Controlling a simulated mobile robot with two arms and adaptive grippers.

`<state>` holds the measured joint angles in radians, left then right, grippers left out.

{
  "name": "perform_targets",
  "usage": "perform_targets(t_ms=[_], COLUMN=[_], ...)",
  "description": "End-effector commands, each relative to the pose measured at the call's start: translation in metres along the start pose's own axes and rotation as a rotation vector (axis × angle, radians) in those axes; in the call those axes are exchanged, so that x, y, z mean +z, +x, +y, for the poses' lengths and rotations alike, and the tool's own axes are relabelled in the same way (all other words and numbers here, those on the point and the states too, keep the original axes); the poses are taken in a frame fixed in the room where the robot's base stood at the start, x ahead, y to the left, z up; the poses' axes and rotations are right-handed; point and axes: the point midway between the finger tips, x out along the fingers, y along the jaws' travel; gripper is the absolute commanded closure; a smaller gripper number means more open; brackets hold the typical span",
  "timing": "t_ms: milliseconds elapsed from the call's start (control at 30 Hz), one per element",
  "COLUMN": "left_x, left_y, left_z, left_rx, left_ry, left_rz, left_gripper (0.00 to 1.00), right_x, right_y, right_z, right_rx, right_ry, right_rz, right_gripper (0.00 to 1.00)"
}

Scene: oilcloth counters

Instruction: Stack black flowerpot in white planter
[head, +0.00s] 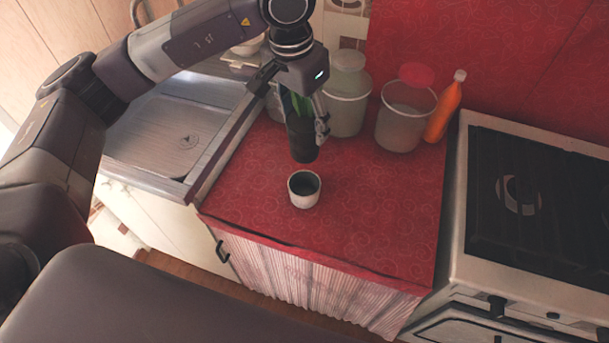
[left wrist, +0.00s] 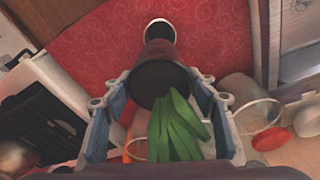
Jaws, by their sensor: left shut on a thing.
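The white planter (head: 304,189) stands upright and empty-looking, with a dark inside, on the red counter. It also shows at the top of the left wrist view (left wrist: 160,31). The black flowerpot (head: 301,139), with green leaves (head: 296,104) in it, is held upright above the counter, behind the planter in the head view. My left gripper (head: 301,118) is shut on the flowerpot, one finger on each side. In the left wrist view the pot (left wrist: 160,75) and leaves (left wrist: 178,130) lie between the fingers. My right gripper is not in view.
Two tall containers, one white-lidded (head: 347,95) and one with a red lid (head: 405,112), stand behind on the counter (head: 370,215) beside an orange bottle (head: 445,110). A metal sink (head: 180,130) is left, a stove (head: 540,210) right. The counter's front right is clear.

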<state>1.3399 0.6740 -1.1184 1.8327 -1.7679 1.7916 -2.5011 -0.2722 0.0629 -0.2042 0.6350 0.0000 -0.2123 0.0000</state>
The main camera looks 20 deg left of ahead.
Motion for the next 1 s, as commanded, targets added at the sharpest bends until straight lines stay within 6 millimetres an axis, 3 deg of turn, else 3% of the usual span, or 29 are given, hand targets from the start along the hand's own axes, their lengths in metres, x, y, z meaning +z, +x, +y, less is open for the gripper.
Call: perform_targets(t_ms=[133,267,400,700,900,1000], left_x=[0.008,0.014,0.017,0.02,0.024,0.024], left_y=[0.039,0.072,0.099,0.124,0.152,0.155], left_z=[0.0,0.0,0.0,0.0,0.0,0.0], left_rx=[0.002,0.001,0.001,0.001,0.001,-0.001], left_ry=[-0.001,-0.002,-0.002,-0.002,-0.003,-0.002], left_rz=[-0.006,-0.006,-0.002,-0.001,-0.001,0.002], left_gripper=[0.79,0.79,0.79,0.79,0.79,0.79], right_x=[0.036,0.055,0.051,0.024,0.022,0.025], right_y=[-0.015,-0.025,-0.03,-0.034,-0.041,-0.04], right_z=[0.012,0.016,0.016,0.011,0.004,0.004], right_rx=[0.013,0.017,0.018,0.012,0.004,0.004], right_ry=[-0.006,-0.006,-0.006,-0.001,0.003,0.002], right_rz=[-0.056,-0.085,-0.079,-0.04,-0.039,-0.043], right_gripper=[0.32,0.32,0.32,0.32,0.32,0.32])
